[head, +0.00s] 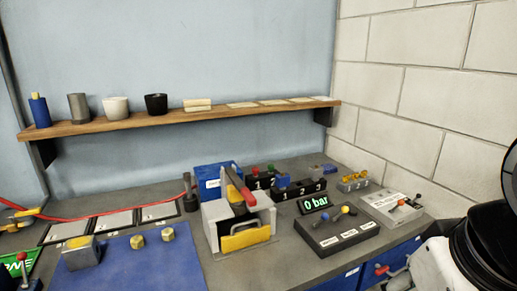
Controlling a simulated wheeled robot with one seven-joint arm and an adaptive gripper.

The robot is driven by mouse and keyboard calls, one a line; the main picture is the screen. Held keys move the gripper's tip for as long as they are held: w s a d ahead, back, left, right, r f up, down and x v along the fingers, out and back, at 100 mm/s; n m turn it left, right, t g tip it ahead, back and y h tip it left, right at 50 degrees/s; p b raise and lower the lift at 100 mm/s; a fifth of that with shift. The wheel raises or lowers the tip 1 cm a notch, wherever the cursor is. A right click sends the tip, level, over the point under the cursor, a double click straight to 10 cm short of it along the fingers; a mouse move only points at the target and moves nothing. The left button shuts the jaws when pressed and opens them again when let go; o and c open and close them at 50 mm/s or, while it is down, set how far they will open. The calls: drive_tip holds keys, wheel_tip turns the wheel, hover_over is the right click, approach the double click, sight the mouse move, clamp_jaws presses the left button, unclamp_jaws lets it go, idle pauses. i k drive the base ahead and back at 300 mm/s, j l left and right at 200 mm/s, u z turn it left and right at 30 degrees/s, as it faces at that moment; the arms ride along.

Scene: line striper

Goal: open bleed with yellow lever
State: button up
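A dark control box (335,240) stands on the bench right of centre, with a green "0 bar" display (313,204) behind it. A yellow-knobbed lever (345,210) and a blue-knobbed lever (335,215) rise from its top, close together. White labels lie along the box top, too small to read, so I cannot tell which one names the bleed. White and black links of my arm show at the right edge. My gripper is out of view.
A grey machine with a yellow front bar (245,238) and red handle stands left of the box. A white lever box (396,208) is to its right. A blue mat (130,265) lies left. A wooden shelf (180,121) with cups runs above.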

sight(345, 209)
drive_tip(key=i+l+u, duration=0.25)
drive_tip(key=i+u, duration=0.15)
drive_tip(key=i+l+u, duration=0.45)
drive_tip(key=k+j, duration=0.05)
